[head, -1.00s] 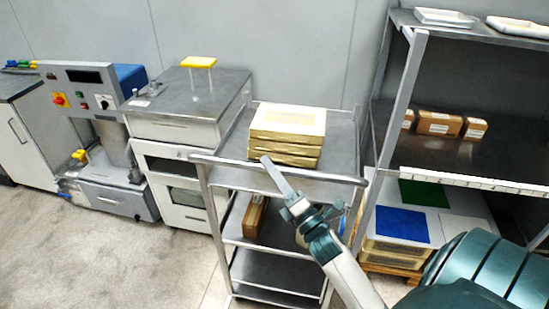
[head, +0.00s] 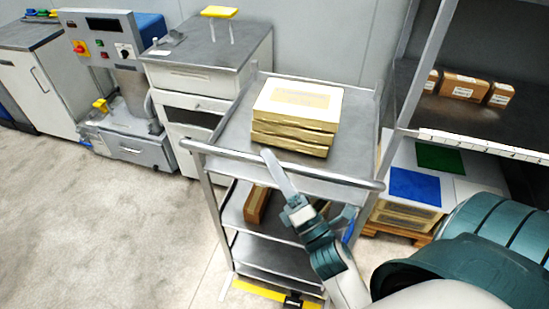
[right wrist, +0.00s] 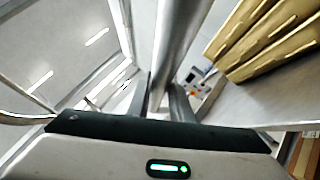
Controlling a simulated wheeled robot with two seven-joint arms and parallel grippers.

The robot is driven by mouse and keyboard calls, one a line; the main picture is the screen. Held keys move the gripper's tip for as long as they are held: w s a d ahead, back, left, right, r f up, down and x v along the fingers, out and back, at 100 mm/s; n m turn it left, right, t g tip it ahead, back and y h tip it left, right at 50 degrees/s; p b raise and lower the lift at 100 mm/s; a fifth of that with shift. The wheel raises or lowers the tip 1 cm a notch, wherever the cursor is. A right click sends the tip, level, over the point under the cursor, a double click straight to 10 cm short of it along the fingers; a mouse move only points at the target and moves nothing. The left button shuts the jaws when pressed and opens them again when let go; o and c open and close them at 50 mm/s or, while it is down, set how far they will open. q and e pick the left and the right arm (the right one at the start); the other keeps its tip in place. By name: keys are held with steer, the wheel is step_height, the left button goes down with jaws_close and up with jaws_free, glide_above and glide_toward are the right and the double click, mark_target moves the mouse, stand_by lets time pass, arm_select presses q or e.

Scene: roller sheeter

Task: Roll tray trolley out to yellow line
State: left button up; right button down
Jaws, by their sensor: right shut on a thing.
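The tray trolley (head: 350,135) is a grey metal cart with several shelves and a round push bar (head: 225,156) along its near side. My right gripper (head: 276,172) is at the middle of this bar. In the right wrist view the bar (right wrist: 178,40) runs down between the fingers of my right gripper (right wrist: 163,97), which is shut on it. A yellow line (head: 262,291) shows on the floor at the trolley's near foot, partly hidden by the trolley. My left gripper is not in view.
Gold-and-white boxes (head: 297,100) are stacked on the trolley's top; a brown box (head: 257,204) lies below. A grey cabinet (head: 215,65) stands close left, a shelf rack (head: 465,138) close right. Open floor (head: 110,220) lies front left.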

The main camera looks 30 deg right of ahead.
steer(key=c, duration=1.6)
jaws_free()
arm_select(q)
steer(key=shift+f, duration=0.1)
arm_select(e)
steer(key=shift+s+f, duration=0.1)
steer(key=shift+s+f+b, duration=0.3)
steer(key=shift+s+b, duration=0.1)
steer(key=shift+s, duration=0.05)
arm_select(q)
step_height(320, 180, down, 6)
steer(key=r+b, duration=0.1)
steer(key=b, duration=0.4)
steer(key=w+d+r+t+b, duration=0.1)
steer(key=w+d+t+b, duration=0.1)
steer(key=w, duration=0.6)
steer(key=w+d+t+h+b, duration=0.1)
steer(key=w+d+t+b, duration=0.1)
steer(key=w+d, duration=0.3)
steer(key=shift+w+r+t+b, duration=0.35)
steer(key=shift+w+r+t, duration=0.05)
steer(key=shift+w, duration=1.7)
arm_select(e)
steer(key=shift+v, duration=8.05)
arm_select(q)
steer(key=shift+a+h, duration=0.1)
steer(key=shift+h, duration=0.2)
